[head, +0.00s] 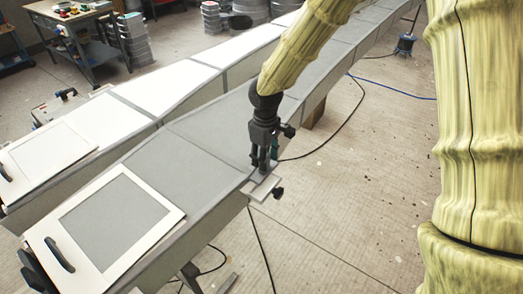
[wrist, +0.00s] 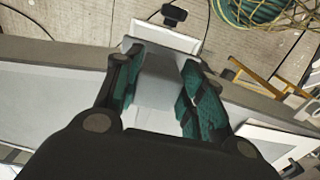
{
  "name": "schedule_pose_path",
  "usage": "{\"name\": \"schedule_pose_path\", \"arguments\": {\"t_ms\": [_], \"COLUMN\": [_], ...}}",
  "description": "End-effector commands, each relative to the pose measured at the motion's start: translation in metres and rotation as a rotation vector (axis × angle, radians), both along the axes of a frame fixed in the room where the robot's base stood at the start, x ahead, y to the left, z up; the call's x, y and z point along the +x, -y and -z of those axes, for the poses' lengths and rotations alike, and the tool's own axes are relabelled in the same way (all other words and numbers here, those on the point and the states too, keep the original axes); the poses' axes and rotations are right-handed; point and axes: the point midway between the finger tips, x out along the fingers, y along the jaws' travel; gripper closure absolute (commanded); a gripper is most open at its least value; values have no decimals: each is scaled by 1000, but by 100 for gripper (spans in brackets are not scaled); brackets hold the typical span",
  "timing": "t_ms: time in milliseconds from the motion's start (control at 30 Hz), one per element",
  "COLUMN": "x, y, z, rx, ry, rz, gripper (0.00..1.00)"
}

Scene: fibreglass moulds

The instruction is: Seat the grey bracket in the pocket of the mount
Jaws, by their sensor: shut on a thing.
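My gripper (head: 263,162) points down over the near edge of the long grey mould, with its fingers closed around the grey bracket. In the wrist view the grey bracket (wrist: 158,80) lies between the two green-padded fingers of my gripper (wrist: 160,76). The mount (head: 263,188) is a pale plate jutting from the mould's edge, with a black knob on its outer side. It also shows in the wrist view (wrist: 165,36), just past the bracket's far end. The bracket is over or at the mount. The pocket is hidden, and I cannot tell whether the bracket touches it.
The grey mould (head: 200,135) runs diagonally, with a white-framed panel (head: 104,218) at its near end. A second, white mould (head: 128,118) lies behind it. Cables cross the floor, and a green coiled hose (wrist: 262,12) lies beyond the mount. The floor right of the mould is mostly clear.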

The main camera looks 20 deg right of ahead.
Motion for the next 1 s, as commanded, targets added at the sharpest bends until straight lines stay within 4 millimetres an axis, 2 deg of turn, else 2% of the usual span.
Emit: {"name": "schedule_pose_path", "arguments": {"t_ms": [500,800,1000], "x": [10,10,10], "y": [0,0,0], "z": [43,62,68], "rx": [-2,-1,0], "ry": [-10,-11,-10], "rz": [-1,0,0], "gripper": [86,86,86]}}
